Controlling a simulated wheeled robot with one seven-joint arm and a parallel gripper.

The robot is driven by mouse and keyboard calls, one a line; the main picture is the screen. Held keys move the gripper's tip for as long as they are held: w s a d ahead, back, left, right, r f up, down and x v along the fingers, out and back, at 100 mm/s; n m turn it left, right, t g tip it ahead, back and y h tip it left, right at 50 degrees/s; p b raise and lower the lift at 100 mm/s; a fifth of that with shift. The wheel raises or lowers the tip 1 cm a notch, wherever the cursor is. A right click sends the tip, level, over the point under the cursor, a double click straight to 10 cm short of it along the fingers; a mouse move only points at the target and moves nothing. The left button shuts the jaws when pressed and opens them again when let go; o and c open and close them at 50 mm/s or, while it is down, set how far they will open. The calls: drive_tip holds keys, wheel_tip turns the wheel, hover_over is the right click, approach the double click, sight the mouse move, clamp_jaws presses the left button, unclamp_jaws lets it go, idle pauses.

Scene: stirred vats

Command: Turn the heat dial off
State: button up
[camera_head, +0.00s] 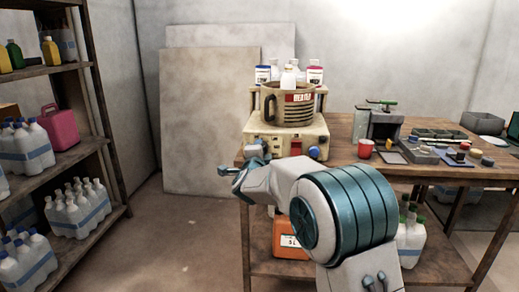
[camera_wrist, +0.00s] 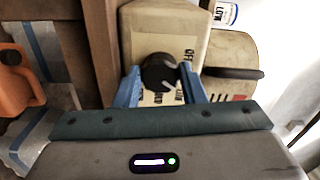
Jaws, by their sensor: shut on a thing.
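The heater (camera_head: 285,140) is a cream box at the left end of the wooden table, with a brown vat (camera_head: 287,104) on top. In the wrist view, a round black dial (camera_wrist: 157,71) with a white pointer mark sits on the cream heater face (camera_wrist: 165,25). Printed lettering beside it is partly covered, with "OFF" partly readable. My gripper (camera_wrist: 160,78) has one blue finger on each side of the dial and is shut on it. In the head view, my gripper (camera_head: 245,172) is at the heater's left front, and I cannot make out its hold there.
An orange jug (camera_head: 288,240) sits on the lower shelf. A shelf of bottles (camera_head: 75,150) stands at the left, with clear floor between.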

drive_tip(key=shift+f+n+p, duration=0.1)
drive_tip(key=shift+n+p, duration=1.35)
drive_tip(key=shift+n, duration=2.25)
drive_tip(key=o, duration=1)
drive_tip(key=s, duration=1.4)
drive_tip(key=shift+a+p, duration=0.2)
drive_tip(key=shift+p, duration=0.2)
